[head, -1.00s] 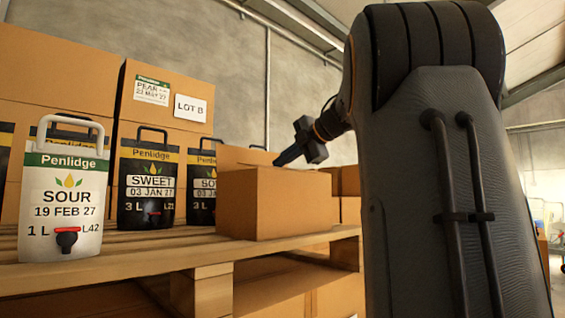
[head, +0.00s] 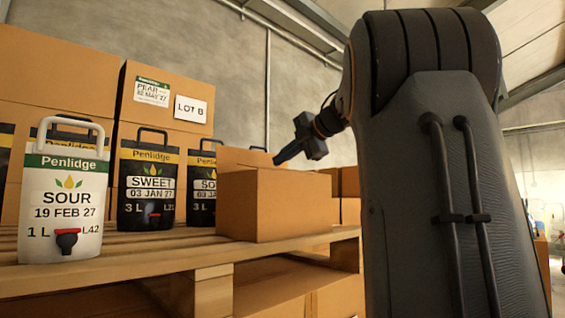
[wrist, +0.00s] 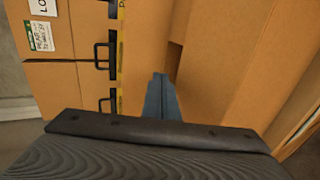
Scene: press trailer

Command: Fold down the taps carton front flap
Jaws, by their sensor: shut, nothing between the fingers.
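The taps carton, a plain brown box (head: 270,208), stands on the pallet's right end in the head view. A brown flap (head: 240,158) stands raised at its far side. My gripper (head: 277,160) is shut and empty, its blue fingers pointing down and left at the carton's top edge, beside the raised flap. In the wrist view the shut fingers (wrist: 160,78) lie over brown cardboard, near a dark gap (wrist: 174,60). I cannot tell whether they touch the carton. The front flap's exact position is unclear.
A white SOUR bag (head: 65,190) and black bags, one marked SWEET (head: 150,185), stand left of the carton on the wooden pallet (head: 150,252). Large stacked boxes (head: 165,100) rise behind. More cartons (head: 347,190) are behind at right, partly hidden by my arm.

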